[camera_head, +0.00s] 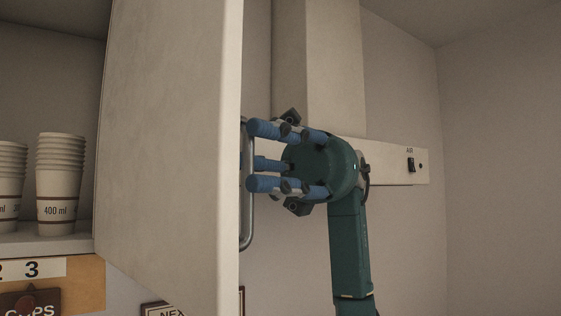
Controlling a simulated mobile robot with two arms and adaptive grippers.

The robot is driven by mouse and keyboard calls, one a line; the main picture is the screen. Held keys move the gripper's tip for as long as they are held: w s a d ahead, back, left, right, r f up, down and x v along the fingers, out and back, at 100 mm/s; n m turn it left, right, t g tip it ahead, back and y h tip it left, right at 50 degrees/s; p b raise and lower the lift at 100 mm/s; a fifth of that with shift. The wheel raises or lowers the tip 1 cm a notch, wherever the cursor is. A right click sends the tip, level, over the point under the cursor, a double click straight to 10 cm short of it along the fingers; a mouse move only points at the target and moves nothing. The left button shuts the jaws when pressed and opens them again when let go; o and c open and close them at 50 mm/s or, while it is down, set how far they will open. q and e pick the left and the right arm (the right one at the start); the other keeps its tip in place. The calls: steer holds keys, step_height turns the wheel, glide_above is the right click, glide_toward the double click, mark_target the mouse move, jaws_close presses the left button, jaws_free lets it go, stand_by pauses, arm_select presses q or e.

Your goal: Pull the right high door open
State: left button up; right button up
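The right high door (170,150) is a pale panel that stands swung open, edge toward me, with the cupboard showing to its left. Its vertical metal handle (248,222) is on the door's right-hand face. My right gripper (258,157), dark green with blue fingers, is at the upper part of the handle, its fingers pointing left. The upper and lower fingers pass in front of the bar, and the middle one seems to lie behind it. I cannot tell whether they close on the bar. My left gripper is not in view.
Stacks of paper cups (61,180) stand on the cupboard shelf (50,244) at left. A pale wall strip with a switch (411,165) runs behind my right gripper. The space to the right is clear up to the wall.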

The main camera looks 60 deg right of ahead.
steer(key=d, duration=1)
steer(key=shift+d, duration=0.35)
